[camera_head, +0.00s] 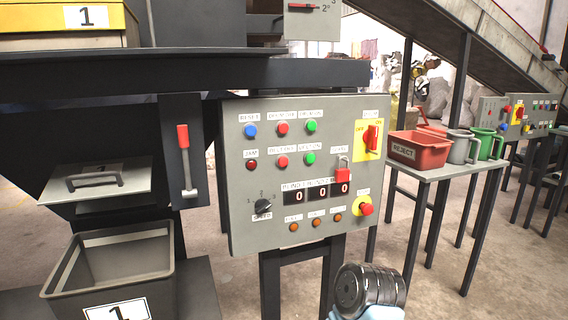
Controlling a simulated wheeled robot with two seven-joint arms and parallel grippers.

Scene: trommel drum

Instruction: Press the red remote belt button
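A grey control panel (240,215) faces me in the middle. It has an upper red button (282,128) and a lower red button (282,162), each with a green button to its right. Their small labels are too blurred to read surely. A second control panel (541,122) stands farther off at the right, with small red, green and blue controls. I cannot tell which red button is the remote belt one. A dark ribbed link of my arm (368,288) shows at the bottom, below the near panel and apart from it. Neither gripper's fingers are in view.
A red mushroom button (366,209) and a red rotary switch (372,138) sit on the near panel's right side. A table (428,172) with a red REJECT bin (419,152) stands right of it. A black bin (110,262) is at lower left. Floor is open at lower right.

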